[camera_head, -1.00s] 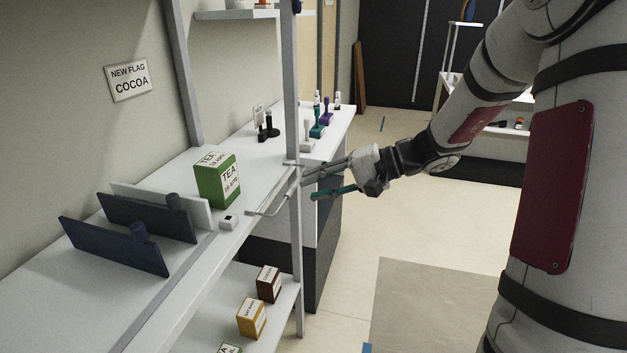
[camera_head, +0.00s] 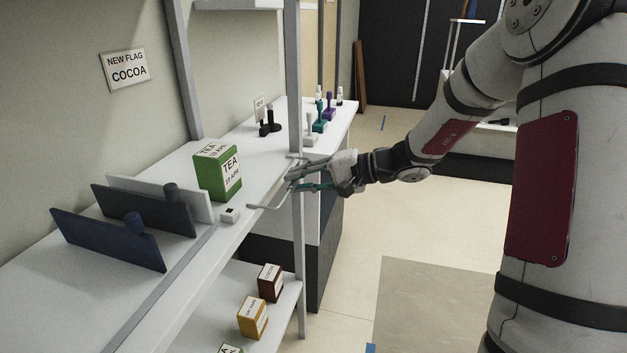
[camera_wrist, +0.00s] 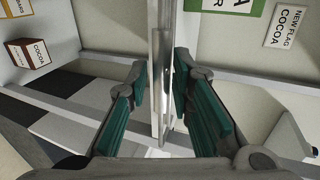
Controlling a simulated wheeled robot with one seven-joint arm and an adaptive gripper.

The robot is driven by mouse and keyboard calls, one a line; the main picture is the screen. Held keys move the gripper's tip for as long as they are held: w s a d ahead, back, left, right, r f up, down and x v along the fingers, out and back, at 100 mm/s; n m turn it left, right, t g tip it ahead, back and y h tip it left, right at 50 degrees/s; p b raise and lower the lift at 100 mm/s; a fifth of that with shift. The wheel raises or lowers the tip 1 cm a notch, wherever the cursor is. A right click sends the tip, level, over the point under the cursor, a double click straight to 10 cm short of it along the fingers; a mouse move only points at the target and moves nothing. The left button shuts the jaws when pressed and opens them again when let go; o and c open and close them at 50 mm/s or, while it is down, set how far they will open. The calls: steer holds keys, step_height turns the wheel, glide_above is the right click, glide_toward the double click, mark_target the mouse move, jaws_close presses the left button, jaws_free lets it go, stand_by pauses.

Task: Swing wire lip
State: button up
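The wire lip (camera_head: 265,206) is a thin pale rod with a bent end. It sticks out at the front edge of the upper shelf, beside the grey upright post. My gripper (camera_head: 297,180) is at the post and the lip's far part, with teal finger pads. In the wrist view, my gripper (camera_wrist: 164,112) has its pads wide apart, one on each side of a narrow upright strip and the thin rod (camera_wrist: 168,85). Neither pad clearly touches the rod. In the head view the fingers partly hide the lip's far end.
The lower shelf holds a cocoa box (camera_head: 270,282) and a yellow box (camera_head: 252,316). The floor at right is clear.

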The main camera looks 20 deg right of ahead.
steer(key=shift+d+r, duration=0.1)
jaws_close()
steer(key=shift+a+r+p, duration=0.2)
steer(key=shift+r+p, duration=0.2)
steer(key=shift+r, duration=0.4)
steer(key=shift+w+a+r, duration=0.2)
steer(key=shift+a+r, duration=0.1)
steer(key=shift+r, duration=0.45)
steer(key=shift+w+a+r+p, duration=0.2)
steer(key=shift+r+p, duration=0.1)
steer(key=shift+r, duration=0.1)
steer(key=shift+w+a+r, duration=0.1)
steer(key=shift+a+r, duration=0.1)
steer(key=shift+r, duration=0.05)
